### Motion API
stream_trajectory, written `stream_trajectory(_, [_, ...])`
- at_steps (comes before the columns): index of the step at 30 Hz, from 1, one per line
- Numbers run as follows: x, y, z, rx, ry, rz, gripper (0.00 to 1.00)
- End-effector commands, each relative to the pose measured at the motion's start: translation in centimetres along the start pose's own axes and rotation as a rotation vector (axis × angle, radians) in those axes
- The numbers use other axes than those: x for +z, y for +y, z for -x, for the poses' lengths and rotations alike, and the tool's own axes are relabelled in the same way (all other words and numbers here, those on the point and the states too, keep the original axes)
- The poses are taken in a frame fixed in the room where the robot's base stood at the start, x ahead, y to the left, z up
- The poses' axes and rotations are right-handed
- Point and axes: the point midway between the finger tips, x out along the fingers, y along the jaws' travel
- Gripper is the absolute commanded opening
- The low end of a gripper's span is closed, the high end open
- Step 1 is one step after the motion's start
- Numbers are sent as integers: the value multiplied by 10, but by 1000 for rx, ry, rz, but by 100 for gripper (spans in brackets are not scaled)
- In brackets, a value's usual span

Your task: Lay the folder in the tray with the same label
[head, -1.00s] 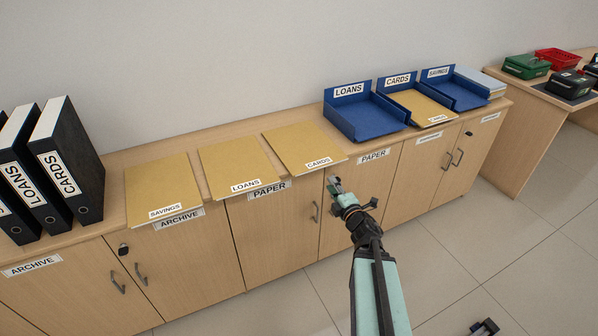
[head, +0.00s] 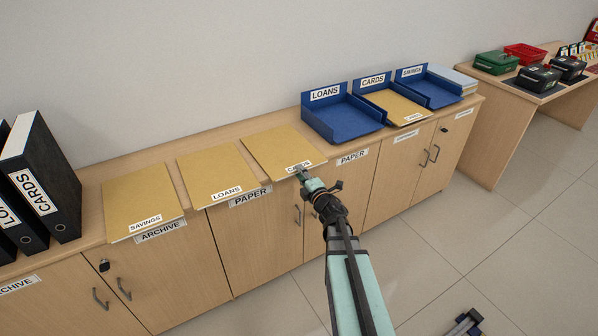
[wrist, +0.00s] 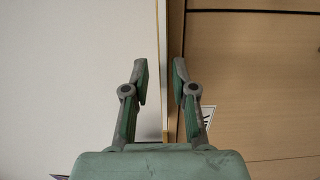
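Three tan folders lie in a row on the counter: a SAVINGS folder (head: 140,195), a LOANS folder (head: 218,170) and a CARDS folder (head: 280,148). To their right stand a blue LOANS tray (head: 345,120), which is empty, a blue CARDS tray (head: 375,80) and a blue SAVINGS tray (head: 440,93). A tan folder (head: 400,106) lies in the CARDS tray; its label is too small to read surely. My gripper (head: 302,175) is at the front edge of the CARDS folder, partly covering its label.
Black binders (head: 45,180) stand at the left end of the counter. Cabinet doors with handles (head: 297,214) lie below its front edge. A pale stack (head: 455,80) lies right of the trays. A separate desk (head: 540,88) with boxes stands farther right.

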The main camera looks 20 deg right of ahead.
Motion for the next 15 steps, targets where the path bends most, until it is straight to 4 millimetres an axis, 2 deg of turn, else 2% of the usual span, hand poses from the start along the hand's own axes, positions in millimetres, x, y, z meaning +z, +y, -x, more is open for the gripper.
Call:
stream_trajectory(4, [1, -1, -10, -1, -1, -1, 26])
stream_trajectory(13, [0, 0, -11, -1, -1, -1, 26])
stream_trajectory(15, [0, 0, -11, -1, -1, -1, 15])
